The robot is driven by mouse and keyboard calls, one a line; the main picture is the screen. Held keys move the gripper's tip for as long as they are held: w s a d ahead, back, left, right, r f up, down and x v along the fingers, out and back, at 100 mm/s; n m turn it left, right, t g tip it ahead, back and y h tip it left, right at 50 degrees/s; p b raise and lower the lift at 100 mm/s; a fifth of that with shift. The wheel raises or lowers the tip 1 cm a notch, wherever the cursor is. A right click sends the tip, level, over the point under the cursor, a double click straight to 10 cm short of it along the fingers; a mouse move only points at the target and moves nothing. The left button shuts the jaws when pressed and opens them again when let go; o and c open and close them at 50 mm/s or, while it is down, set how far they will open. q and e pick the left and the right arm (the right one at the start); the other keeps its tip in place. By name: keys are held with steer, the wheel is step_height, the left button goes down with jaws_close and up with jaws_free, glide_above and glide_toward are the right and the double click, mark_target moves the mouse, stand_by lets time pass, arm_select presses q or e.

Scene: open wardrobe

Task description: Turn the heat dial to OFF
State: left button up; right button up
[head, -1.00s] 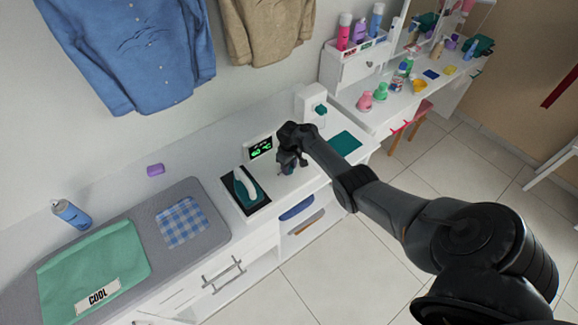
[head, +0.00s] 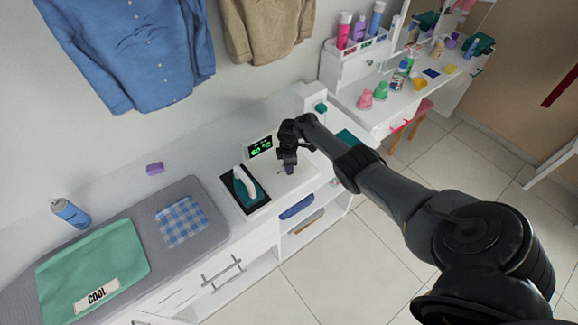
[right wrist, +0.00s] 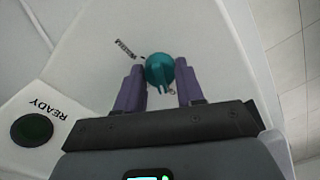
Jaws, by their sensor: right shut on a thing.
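The heat dial (right wrist: 160,68) is a small teal knob with a pointed ridge, on a white surface. In the right wrist view it sits between the two purple fingers of my right gripper (right wrist: 160,84), which is shut on it. Small dark lettering stands beside the dial, too small and tilted to read surely. In the head view my right gripper (head: 289,168) reaches down to the white counter beside the iron, and the dial is hidden there. A small display (head: 260,148) with green digits stands behind. My left gripper is not in view.
A teal and white iron (head: 247,187) stands on a dark pad left of the gripper. A dark round lamp (right wrist: 32,130) marked READY is near the dial. A grey ironing mat (head: 150,235) with folded cloths lies farther left. A dressing table (head: 400,100) stands at right.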

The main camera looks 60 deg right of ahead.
steer(key=shift+n, duration=0.9)
steer(key=o, duration=1)
steer(key=shift+o, duration=0.2)
step_height(320, 180, up, 10)
steer(key=p, duration=0.4)
steer(key=shift+f, duration=0.25)
steer(key=shift+r, duration=0.65)
